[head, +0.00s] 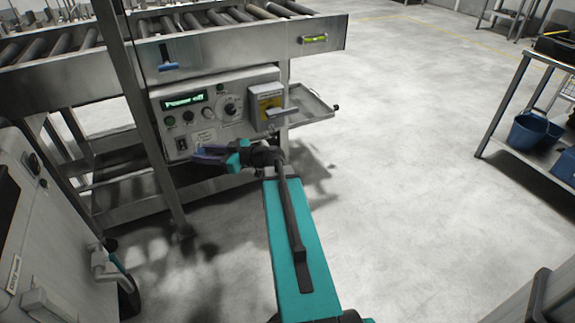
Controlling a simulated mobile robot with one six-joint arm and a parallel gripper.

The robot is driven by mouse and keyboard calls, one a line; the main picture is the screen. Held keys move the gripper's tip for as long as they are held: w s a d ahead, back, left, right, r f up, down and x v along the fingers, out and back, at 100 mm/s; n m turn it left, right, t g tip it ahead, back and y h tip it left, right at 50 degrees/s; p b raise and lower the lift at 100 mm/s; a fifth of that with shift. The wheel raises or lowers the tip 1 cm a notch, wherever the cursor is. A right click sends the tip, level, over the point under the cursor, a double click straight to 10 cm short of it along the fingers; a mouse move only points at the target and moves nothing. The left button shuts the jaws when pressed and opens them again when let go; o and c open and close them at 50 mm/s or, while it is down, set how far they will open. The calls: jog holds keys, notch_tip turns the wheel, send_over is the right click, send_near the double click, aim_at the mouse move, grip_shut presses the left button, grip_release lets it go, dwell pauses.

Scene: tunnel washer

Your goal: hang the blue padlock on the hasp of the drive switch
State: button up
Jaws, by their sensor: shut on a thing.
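The drive switch (266,102) is a grey box with a yellow plate at the right end of the control panel. A grey handle sticks out from it to the right. Its hasp is too small to make out. My gripper (207,154) is below the panel, pointing left, left of and lower than the switch. It is shut on a small blue-violet thing (212,148), which looks like the blue padlock. Its shackle cannot be made out, and the dark fingers hide part of it. The gripper and the thing are apart from the switch.
The control panel (205,128) shows "Power off" and sits under a roller conveyor (240,46). A steel post (150,130) stands left of my gripper. A small tray (310,105) juts out right of the switch. Open floor lies right, before a shelf with a blue bucket (528,130).

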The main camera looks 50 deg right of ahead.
jog(key=s+d+f+m+h, duration=0.2)
jog(key=s+d+f+h, duration=0.1)
jog(key=d, duration=0.6)
jog(key=s+d+f+m+t+h+b, duration=0.1)
jog(key=s+d+f+m+h, duration=0.1)
jog(key=s+d+f, duration=0.3)
jog(key=s+d+f+m+h+b, duration=0.1)
jog(key=s+d+f+h, duration=0.3)
jog(key=d, duration=0.9)
notch_tip(320, 180, down, 3)
jog(key=shift+d+f+m, duration=0.1)
jog(key=shift+d+m, duration=0.25)
jog(key=shift+m, duration=0.55)
jog(key=shift+w, duration=0.1)
jog(key=shift+w+d+b, duration=1.3)
jog(key=shift+w+b, duration=0.65)
jog(key=shift+w, duration=1.15)
notch_tip(320, 180, up, 8)
jog(key=w+b, duration=0.1)
jog(key=b, duration=0.1)
jog(key=shift+w+d+f, duration=0.2)
jog(key=shift+d, duration=0.1)
jog(key=shift+w+d+f+p, duration=0.15)
jog(key=shift+w+f+p, duration=0.25)
jog(key=shift+p, duration=0.8)
